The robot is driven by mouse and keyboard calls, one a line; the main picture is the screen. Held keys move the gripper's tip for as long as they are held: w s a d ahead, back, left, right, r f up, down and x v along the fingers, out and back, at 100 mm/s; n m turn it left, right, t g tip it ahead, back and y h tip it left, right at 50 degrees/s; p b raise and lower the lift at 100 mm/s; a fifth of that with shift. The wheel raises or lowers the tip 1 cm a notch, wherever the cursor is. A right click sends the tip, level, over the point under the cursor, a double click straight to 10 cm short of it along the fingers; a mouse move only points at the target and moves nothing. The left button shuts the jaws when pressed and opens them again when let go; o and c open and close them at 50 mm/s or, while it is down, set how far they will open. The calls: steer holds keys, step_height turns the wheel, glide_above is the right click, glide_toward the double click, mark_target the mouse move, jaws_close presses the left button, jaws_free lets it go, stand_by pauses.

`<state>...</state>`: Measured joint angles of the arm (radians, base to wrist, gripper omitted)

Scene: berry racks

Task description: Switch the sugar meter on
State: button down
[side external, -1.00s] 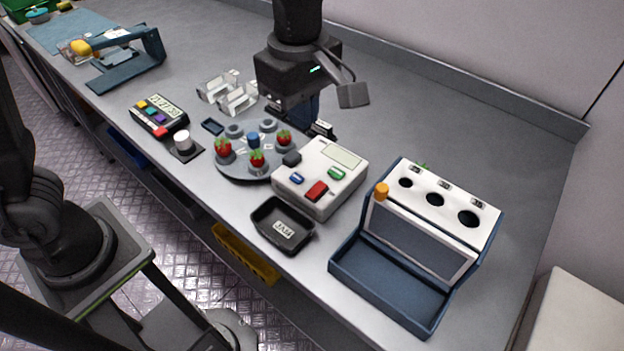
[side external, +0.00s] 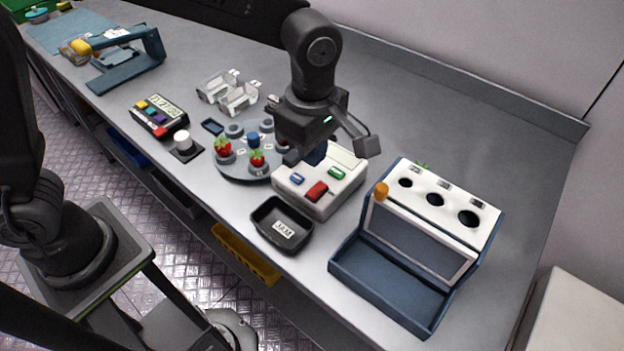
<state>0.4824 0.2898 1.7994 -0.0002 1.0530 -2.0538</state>
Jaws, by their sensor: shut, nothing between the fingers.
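The white box (side external: 318,205), which looks like the sugar meter, sits on the bench at the middle. On its top are a blue button (side external: 297,180), a red button (side external: 317,191) and a green button (side external: 337,173). Its display, seen earlier, is now mostly hidden behind my gripper, so I cannot tell whether it is lit. My gripper (side external: 315,156) is shut and empty. It points down over the back left part of the box top, behind the buttons. I cannot tell whether it touches.
A round grey turntable (side external: 236,173) with strawberries stands just left of the box. A black tray (side external: 258,222) is in front, and a blue-and-white sorting rack (side external: 484,257) stands at right. A keypad device (side external: 158,117) with coloured buttons lies left. The back right bench is clear.

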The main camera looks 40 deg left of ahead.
mark_target(315, 187)
step_height(315, 187, down, 8)
steer(key=shift+r, duration=0.1)
stand_by(0.4)
steer(key=shift+s+f, duration=0.35)
steer(key=shift+f, duration=0.3)
steer(key=shift+w, duration=0.1)
steer(key=shift+w+r, duration=0.3)
steer(key=shift+w, duration=0.5)
steer(key=shift+a, duration=0.1)
